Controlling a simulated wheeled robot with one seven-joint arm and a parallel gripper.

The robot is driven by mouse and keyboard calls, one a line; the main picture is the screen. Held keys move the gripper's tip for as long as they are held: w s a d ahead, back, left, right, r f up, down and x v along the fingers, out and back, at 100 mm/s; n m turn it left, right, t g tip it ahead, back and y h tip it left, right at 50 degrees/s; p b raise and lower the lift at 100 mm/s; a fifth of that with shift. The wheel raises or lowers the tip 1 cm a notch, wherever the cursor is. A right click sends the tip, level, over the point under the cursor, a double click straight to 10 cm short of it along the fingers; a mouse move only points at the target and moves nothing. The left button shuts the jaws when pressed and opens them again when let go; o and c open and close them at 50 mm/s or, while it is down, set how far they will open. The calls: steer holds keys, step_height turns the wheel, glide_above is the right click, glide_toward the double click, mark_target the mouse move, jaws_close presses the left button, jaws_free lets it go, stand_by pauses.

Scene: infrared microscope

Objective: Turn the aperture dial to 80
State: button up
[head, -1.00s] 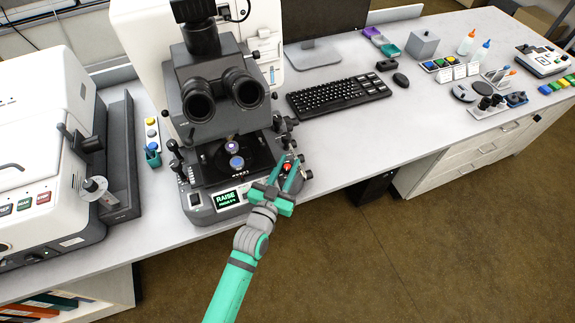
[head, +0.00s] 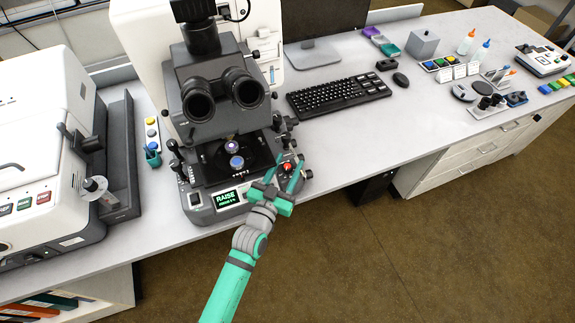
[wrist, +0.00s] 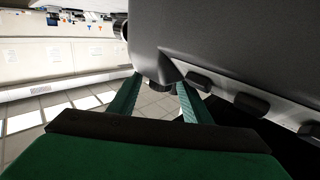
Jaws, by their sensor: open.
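The microscope (head: 210,95) stands on the bench, with a dark base and a lit display (head: 227,198) reading "RAISE". My gripper (head: 290,165) is at the front right corner of its base. Its green fingers are apart, and a red button (head: 287,167) shows between them. In the wrist view, my gripper (wrist: 160,82) is open beside the dark grey microscope housing (wrist: 220,40). A small dark knob (wrist: 159,86) shows between or just beyond the fingertips; contact cannot be told. I cannot tell which control is the aperture dial, and no scale marks are readable.
More dark knobs (wrist: 250,103) line the housing's edge in the wrist view. A white instrument (head: 40,150) stands left of the microscope. A keyboard (head: 338,93) and mouse (head: 400,79) lie to the right. The bench front right of my gripper is clear.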

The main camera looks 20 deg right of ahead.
steer(key=v, duration=1)
steer(key=shift+s+a, duration=0.25)
steer(key=shift+s, duration=0.05)
steer(key=s+a+f+n+t+y, duration=0.1)
steer(key=s+a+f+n+y, duration=0.3)
steer(key=s+a, duration=0.95)
steer(key=s+d+r+n+y, duration=0.1)
steer(key=s+d+n+y, duration=0.1)
steer(key=s+y, duration=0.2)
steer(key=s+d+r+n+t+y, duration=0.1)
steer(key=s+y, duration=0.3)
steer(key=s, duration=0.5)
steer(key=shift+s+d+r+n, duration=0.3)
steer(key=shift+d+r+n, duration=0.1)
steer(key=shift+r+n, duration=0.25)
